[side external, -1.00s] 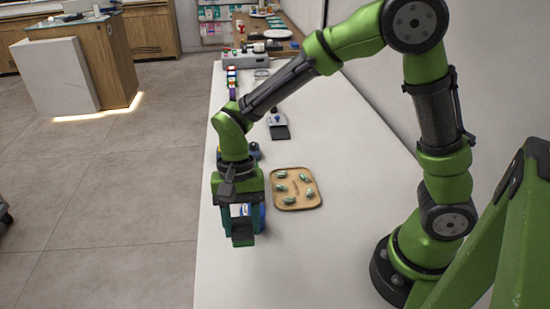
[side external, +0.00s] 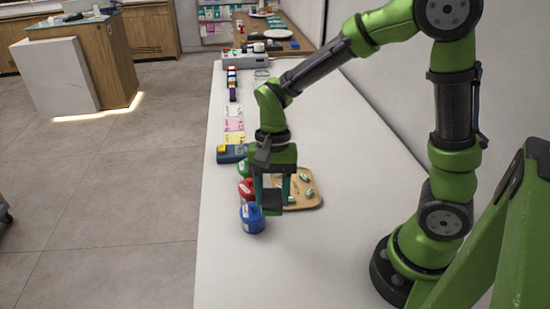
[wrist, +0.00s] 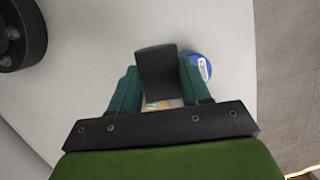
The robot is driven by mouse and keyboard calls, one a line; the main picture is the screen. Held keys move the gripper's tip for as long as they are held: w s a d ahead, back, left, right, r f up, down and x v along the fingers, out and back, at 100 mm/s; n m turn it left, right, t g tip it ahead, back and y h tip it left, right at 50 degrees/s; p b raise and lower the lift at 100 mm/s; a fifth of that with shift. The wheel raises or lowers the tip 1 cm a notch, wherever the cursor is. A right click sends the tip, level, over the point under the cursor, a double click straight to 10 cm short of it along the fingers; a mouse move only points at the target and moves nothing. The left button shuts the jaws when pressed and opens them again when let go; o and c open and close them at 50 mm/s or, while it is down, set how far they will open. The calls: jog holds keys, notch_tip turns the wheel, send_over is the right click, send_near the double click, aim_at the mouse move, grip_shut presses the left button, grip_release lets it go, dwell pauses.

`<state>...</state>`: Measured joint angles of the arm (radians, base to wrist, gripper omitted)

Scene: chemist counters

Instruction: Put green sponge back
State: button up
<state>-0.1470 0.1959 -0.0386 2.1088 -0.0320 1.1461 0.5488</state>
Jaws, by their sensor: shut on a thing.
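My gripper (side external: 287,199) hangs above the white counter, just in front of the wooden tray (side external: 316,203). Its teal fingers (wrist: 157,85) are shut on a dark, flat block, which I take to be the green sponge (wrist: 157,66). Only its dark face shows in the wrist view, and its green colour is hard to make out. In the side view my gripper covers much of the tray's left part. I cannot tell how high the block is above the counter.
Blue (side external: 252,218), red (side external: 246,190) and green (side external: 244,168) containers stand left of my gripper near the counter's left edge. The tray holds several small green-and-white pieces. A blue device (side external: 230,153) lies farther back. The counter's front (side external: 310,265) is clear.

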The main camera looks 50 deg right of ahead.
jog(key=shift+n+g, duration=0.4)
jog(key=shift+n, duration=0.4)
jog(key=s+d+f, duration=0.2)
jog(key=s, duration=0.1)
jog(key=s+d+f, duration=0.3)
jog(key=shift+d+f, duration=0.15)
jog(key=shift+d, duration=0.2)
jog(key=shift+f, duration=1.9)
jog(key=shift+f, duration=0.1)
jog(key=o, duration=1)
